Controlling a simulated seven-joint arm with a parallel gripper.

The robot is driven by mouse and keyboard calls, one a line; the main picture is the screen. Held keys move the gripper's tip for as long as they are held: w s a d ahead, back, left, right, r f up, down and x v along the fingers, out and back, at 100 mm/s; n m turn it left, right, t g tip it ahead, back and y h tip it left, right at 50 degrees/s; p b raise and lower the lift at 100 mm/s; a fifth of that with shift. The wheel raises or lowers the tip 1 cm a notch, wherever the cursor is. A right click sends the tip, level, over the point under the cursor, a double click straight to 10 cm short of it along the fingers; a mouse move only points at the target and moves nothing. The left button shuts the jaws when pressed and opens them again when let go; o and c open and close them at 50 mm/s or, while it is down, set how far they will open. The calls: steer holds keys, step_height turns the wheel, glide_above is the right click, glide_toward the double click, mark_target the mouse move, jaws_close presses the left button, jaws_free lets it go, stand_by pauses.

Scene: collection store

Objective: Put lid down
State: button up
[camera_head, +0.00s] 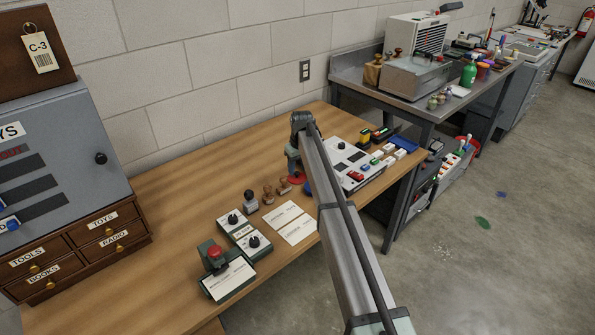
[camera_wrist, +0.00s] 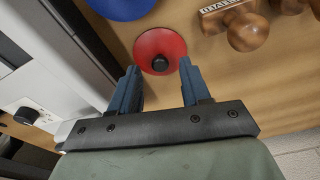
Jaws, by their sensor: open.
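A round red lid (camera_wrist: 150,43) with a black knob (camera_wrist: 160,63) shows in the wrist view, seemingly flat on the wooden table. In the head view the red lid (camera_head: 297,180) shows as a small red patch just below my gripper. My gripper (camera_wrist: 158,75) is open, its two blue fingers apart on either side of the knob's line, and nothing is clamped between them. A blue round thing (camera_wrist: 122,8) lies beside the red lid, cut off by the frame's top edge. In the head view my arm hides most of it.
Wooden stamps (camera_head: 268,194) stand left of the red lid; one stamp (camera_wrist: 247,30) is close by in the wrist view. A white control panel (camera_head: 352,165) stands to the right. Paper cards (camera_head: 287,221) and knob boxes (camera_head: 240,231) lie nearer. The left-middle tabletop is clear.

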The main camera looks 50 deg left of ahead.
mark_target(299, 179)
step_height(299, 179, up, 10)
steer(key=d, duration=0.1)
steer(key=shift+f, duration=0.15)
steer(key=shift+s, duration=0.1)
stand_by(0.4)
